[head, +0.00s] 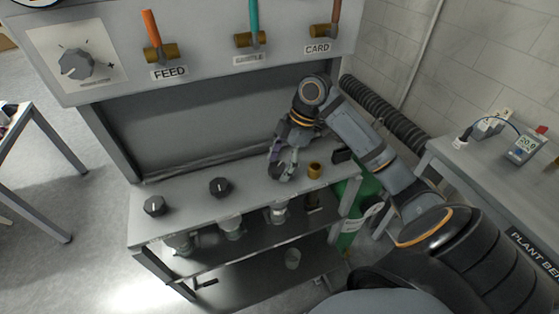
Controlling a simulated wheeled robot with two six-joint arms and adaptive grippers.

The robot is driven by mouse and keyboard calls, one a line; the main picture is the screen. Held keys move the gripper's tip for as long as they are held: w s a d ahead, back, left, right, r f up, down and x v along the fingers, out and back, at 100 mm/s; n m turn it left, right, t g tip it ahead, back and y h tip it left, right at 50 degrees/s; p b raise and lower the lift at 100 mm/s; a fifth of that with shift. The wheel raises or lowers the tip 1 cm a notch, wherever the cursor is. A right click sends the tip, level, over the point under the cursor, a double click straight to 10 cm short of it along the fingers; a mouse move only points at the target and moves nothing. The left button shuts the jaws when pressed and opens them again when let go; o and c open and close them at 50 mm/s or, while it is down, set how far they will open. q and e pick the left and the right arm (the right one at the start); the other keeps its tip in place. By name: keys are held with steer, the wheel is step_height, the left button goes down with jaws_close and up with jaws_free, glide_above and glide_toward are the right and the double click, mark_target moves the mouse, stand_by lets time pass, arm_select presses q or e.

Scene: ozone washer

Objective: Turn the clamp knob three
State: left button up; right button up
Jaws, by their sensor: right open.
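Two black clamp knobs with white pointer marks stand on the grey bench ledge (190,219): a left knob (154,205) and a middle knob (220,187). My right gripper (283,171) points down over the ledge, to the right of the middle knob and in line with the row. Its fingers are apart. They cover the spot beneath them, so I cannot make out a third knob there or tell whether the fingers touch anything. My left gripper is out of view.
A small brass cup (314,171) stands close to the right of my right gripper. Valve levers labelled FEED (153,38), an unclear word, and CARD (325,25) are above. A green cylinder (347,232) stands by the bench's right end. Glass fittings (231,228) hang below the ledge.

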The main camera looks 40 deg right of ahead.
steer(key=shift+a+f, duration=0.1)
steer(key=shift+f, duration=0.15)
steer(key=shift+c, duration=0.3)
